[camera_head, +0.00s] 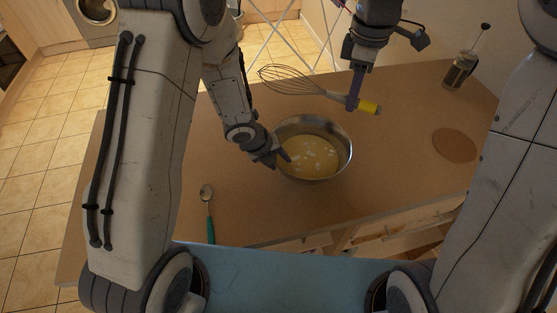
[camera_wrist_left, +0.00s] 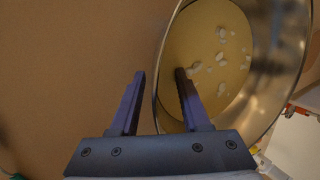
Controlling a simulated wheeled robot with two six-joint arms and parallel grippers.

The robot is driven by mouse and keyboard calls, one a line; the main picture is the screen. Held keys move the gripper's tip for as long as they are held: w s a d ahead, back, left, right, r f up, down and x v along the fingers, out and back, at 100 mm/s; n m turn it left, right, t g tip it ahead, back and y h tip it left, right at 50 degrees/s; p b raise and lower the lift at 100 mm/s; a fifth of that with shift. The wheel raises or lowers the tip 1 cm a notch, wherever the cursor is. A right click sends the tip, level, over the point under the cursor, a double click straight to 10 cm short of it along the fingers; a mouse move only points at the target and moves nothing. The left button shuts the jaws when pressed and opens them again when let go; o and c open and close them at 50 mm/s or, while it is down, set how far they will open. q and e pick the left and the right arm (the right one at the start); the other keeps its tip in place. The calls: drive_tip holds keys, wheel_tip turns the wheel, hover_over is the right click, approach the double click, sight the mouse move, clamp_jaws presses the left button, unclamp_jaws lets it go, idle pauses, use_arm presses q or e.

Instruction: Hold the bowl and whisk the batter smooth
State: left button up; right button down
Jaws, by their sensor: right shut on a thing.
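A shiny metal bowl (camera_head: 345,140) stands on the table with yellow batter (camera_head: 312,155) in it; white lumps float on the batter. My left gripper (camera_head: 283,158) is at the bowl's left rim. In the left wrist view the left gripper's fingers (camera_wrist_left: 160,90) are apart, one outside the bowl (camera_wrist_left: 285,50) and one over the batter (camera_wrist_left: 210,60), with the rim between them. My right gripper (camera_head: 355,100) is shut on the handle of a whisk (camera_head: 290,80). The whisk lies roughly level in the air behind the bowl, wires to the left, yellow handle end to the right.
A spoon (camera_head: 208,207) with a teal handle lies left of the bowl. A round brown mat (camera_head: 454,145) lies to the right, and a French press (camera_head: 459,70) stands at the back right. The tabletop (camera_head: 390,170) between bowl and mat is clear. Drawers are at the front edge.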

use_arm(q)
clamp_jaws()
idle(1.4)
